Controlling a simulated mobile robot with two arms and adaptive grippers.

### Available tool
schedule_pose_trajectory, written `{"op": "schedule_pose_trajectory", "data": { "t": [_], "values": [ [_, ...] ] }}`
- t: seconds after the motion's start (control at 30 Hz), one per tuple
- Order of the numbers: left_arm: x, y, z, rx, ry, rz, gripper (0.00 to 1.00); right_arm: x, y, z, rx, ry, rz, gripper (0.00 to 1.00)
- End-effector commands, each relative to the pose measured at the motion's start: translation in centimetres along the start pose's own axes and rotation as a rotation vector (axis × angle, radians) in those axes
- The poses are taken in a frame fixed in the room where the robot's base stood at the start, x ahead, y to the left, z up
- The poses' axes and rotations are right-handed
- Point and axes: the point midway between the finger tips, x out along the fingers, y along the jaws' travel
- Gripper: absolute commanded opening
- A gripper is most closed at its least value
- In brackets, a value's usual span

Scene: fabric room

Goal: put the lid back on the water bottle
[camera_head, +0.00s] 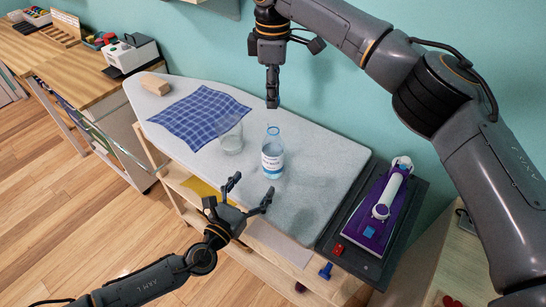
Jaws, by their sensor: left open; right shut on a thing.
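The clear water bottle (272,158), with a white label, stands upright on the grey ironing board (310,165). My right gripper (272,103) points down from above, its tips a little above and behind the bottle's neck in the picture. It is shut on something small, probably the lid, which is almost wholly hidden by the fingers. No lid shows anywhere else. My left gripper (252,187) is open and empty, in front of and below the bottle, with its fingers spread towards it; they look apart from the bottle.
A clear glass (230,138) stands just left of the bottle. A blue checked cloth (197,115) and a wooden block (155,84) lie on the board's left part. A purple-and-white iron (383,205) sits on a dark tray at the right. The board right of the bottle is clear.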

Motion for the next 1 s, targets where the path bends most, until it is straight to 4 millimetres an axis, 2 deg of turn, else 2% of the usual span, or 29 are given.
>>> {"op": "schedule_pose_trajectory", "data": {
  "t": [0.3,0.53,0.7,1.0],
  "values": [
    [5.9,-0.1,0.1,0.000,-0.003,-0.001,0.83,0.0,0.0,0.0,0.000,0.000,0.000,0.20],
    [9.5,0.0,0.1,0.001,-0.002,0.000,0.83,0.0,0.0,0.0,0.000,0.000,0.000,0.20],
    [10.7,0.0,0.1,0.000,-0.001,-0.001,0.83,0.0,0.0,0.0,0.000,0.000,0.000,0.20],
    [11.0,0.0,0.0,-0.001,-0.001,0.000,0.83,0.0,0.0,0.0,0.000,0.000,0.000,0.20]
  ]
}}
